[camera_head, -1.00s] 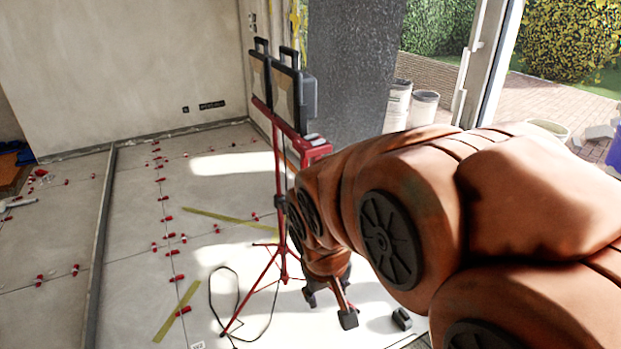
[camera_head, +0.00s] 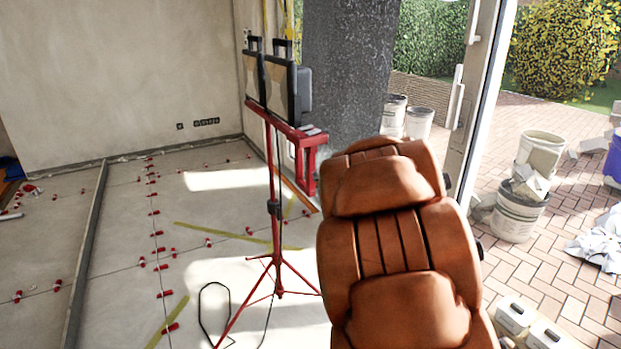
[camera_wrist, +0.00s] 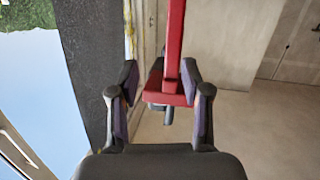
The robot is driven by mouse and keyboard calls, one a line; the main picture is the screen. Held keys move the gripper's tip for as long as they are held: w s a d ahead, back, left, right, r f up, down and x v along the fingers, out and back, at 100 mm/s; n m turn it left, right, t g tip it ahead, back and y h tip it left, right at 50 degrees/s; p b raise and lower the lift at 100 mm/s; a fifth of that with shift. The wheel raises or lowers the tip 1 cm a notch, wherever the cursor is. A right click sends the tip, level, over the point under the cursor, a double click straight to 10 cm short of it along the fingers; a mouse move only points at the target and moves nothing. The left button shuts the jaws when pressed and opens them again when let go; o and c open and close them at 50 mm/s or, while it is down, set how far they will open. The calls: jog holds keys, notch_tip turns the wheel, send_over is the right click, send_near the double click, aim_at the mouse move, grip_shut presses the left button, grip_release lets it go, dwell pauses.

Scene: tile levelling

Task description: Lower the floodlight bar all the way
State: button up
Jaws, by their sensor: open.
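The floodlight bar (camera_head: 283,128) is red and sits on top of a thin red tripod stand (camera_head: 275,235). It carries two dark floodlights (camera_head: 281,92), which stand upright on it. A red bracket-like part (camera_head: 309,160) shows at its near end. In the wrist view, a red end piece (camera_wrist: 172,98) and a long red bar (camera_wrist: 176,40) show between the fingers of my gripper (camera_wrist: 160,72). The fingers are open on either side of the red piece, and a gap shows at its left. Whether they touch it cannot be told. My arm hides the gripper in the head view.
The tiled floor (camera_head: 215,215) holds several small red levelling pieces and yellow strips. A black cable (camera_head: 203,310) lies by the tripod's feet. A dark grey pillar (camera_head: 347,75) stands behind the floodlights. Buckets (camera_head: 519,210) stand outside at right.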

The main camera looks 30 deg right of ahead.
aim_at(312, 169)
jog(key=shift+w+a+f+n+t+y+b, duration=0.1)
jog(key=shift+w+f+n+t+y+b, duration=0.25)
jog(key=shift+t+y, duration=0.3)
jog(key=shift+w+a+f+n+t+y+b, duration=0.1)
jog(key=shift+w+f+n+t+y+b, duration=0.15)
jog(key=shift+t+y+b, duration=0.3)
jog(key=shift+w+d+r, duration=0.1)
jog(key=shift+w+d, duration=0.1)
jog(key=shift+w, duration=1.75)
jog(key=shift+w+d, duration=0.15)
jog(key=shift+w, duration=1.75)
jog(key=shift+c, duration=0.2)
grip_shut()
